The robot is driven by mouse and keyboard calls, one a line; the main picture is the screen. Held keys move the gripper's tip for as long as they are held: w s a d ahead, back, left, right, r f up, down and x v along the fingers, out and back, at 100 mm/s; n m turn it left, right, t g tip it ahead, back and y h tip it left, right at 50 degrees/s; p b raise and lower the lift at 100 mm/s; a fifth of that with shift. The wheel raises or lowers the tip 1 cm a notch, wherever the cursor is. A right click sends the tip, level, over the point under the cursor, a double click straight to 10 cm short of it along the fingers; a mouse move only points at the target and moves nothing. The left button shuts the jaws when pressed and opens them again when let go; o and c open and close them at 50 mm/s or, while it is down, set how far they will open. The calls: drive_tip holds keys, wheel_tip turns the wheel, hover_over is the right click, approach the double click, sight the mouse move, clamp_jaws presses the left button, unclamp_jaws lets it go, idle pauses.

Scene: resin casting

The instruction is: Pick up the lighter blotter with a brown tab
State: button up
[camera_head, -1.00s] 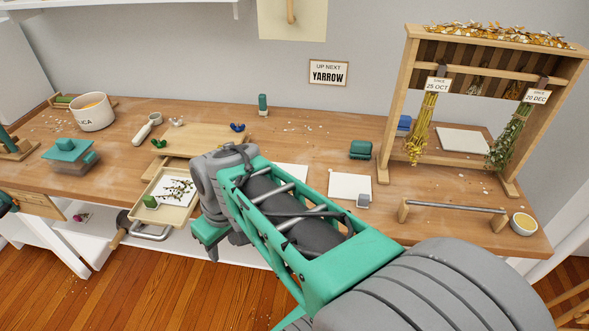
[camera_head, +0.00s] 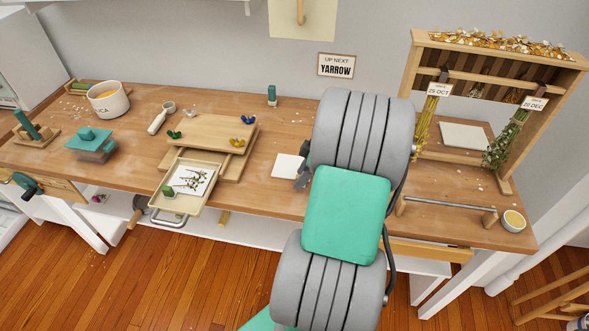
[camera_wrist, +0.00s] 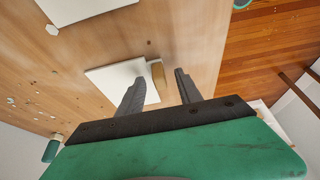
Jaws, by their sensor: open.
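In the wrist view a pale, off-white blotter (camera_wrist: 112,78) lies flat on the wooden bench, with a tan-brown tab (camera_wrist: 158,75) at its right edge. My gripper (camera_wrist: 160,74) is open, its two dark fingers reaching toward the tab, which shows between their tips. I see no contact, and the remaining height is hard to judge. Part of the blotter is hidden behind the left finger. In the head view a pale blotter (camera_head: 286,167), likely the same one, shows left of my arm; its tab is hidden there.
Another pale sheet (camera_wrist: 82,8) is cut off at the wrist view's top. A drawer-like tray (camera_head: 180,207) with a pressed sprig juts from the bench left of the blotter. A drying rack (camera_head: 408,90) and a metal bar stand (camera_head: 450,206) are to the right.

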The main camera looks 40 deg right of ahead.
drive_tip(key=shift+w+a+f, duration=0.1)
drive_tip(key=shift+f, duration=0.2)
clamp_jaws()
idle(0.4)
